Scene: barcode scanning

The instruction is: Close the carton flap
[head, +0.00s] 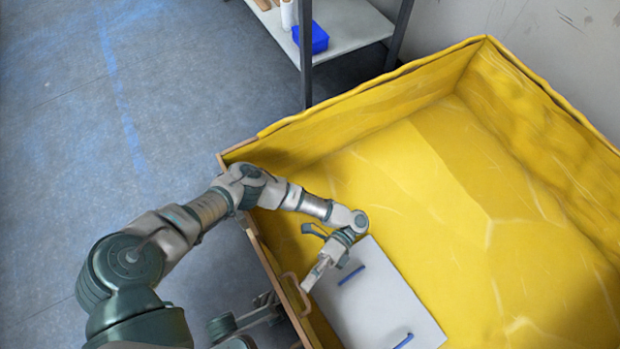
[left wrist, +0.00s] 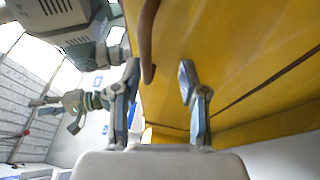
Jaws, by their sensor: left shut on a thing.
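A large open yellow carton (head: 540,215) with a brown rim fills the right of the head view. I cannot tell which part is its flap. My left gripper (head: 313,281) reaches over the left rim and is at a brown looped handle (head: 292,290) on that side. In the left wrist view, the brown handle (left wrist: 148,40) runs down between the two fingers of my left gripper (left wrist: 158,85), closer to the left finger. The gripper is shut on it, though the contact is hard to see. My right gripper (left wrist: 72,112) shows small in the left wrist view; its jaw state is unclear.
A flat grey panel (head: 375,305) with two blue strips lies inside the carton, beside my left gripper. A shelf (head: 345,25) with a blue bin (head: 312,38) stands behind. The blue-grey floor (head: 130,120) at left is clear.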

